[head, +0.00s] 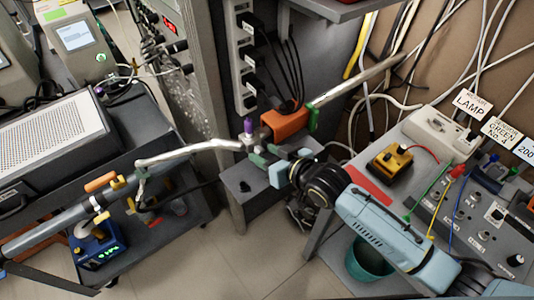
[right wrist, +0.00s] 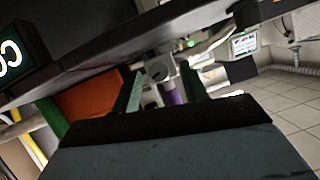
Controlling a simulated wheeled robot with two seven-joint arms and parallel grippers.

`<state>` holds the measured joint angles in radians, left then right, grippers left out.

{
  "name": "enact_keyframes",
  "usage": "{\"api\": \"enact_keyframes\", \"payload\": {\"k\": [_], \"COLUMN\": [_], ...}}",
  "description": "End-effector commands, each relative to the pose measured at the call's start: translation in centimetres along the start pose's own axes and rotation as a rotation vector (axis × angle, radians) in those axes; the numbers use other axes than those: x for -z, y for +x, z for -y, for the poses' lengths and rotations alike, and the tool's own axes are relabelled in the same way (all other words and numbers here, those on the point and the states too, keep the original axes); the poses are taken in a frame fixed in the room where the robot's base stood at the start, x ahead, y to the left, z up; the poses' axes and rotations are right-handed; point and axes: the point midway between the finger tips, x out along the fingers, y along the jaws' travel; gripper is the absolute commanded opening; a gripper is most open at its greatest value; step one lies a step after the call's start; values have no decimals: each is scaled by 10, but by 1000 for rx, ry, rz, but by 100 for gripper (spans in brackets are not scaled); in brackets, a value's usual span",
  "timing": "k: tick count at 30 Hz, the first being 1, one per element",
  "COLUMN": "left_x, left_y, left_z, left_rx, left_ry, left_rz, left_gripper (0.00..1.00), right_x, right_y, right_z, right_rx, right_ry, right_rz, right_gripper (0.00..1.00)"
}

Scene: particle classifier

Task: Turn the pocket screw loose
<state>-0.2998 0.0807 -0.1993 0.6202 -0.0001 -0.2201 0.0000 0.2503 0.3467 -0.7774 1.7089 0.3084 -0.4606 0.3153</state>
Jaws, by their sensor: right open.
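My right gripper (head: 265,154) reaches in from the right in the head view, at the metal joint in the middle of the long beam pipe. It is open; its two dark green fingers stand apart in the right wrist view (right wrist: 162,90). A small metal fitting with a round, slotted-looking face (right wrist: 157,72) shows between the fingers, with a purple cylinder (right wrist: 177,97) beside it. In the head view a purple-topped metal piece (head: 248,127) stands at this joint. I cannot tell for sure which part is the pocket screw, or whether the fingers touch it. My left gripper is out of view.
An orange block (head: 284,124) with a green end sits on the pipe close behind my right gripper. A bench with labelled controls (head: 470,205) is at right; carts with instruments (head: 55,135) are at left.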

Motion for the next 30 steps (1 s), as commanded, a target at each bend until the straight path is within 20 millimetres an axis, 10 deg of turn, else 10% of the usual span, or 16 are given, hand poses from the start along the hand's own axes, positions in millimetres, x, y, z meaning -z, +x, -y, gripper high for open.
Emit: {"api": "enact_keyframes", "payload": {"k": [10,30], "left_x": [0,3], "left_y": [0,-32], "left_z": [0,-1], "left_rx": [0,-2], "left_ry": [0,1], "left_rz": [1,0], "left_gripper": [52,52], "right_x": [0,1], "right_y": [0,-1], "right_z": [0,5], "right_rx": [0,-104], "right_ry": [1,-245], "right_rz": [0,9], "right_gripper": [1,0]}}
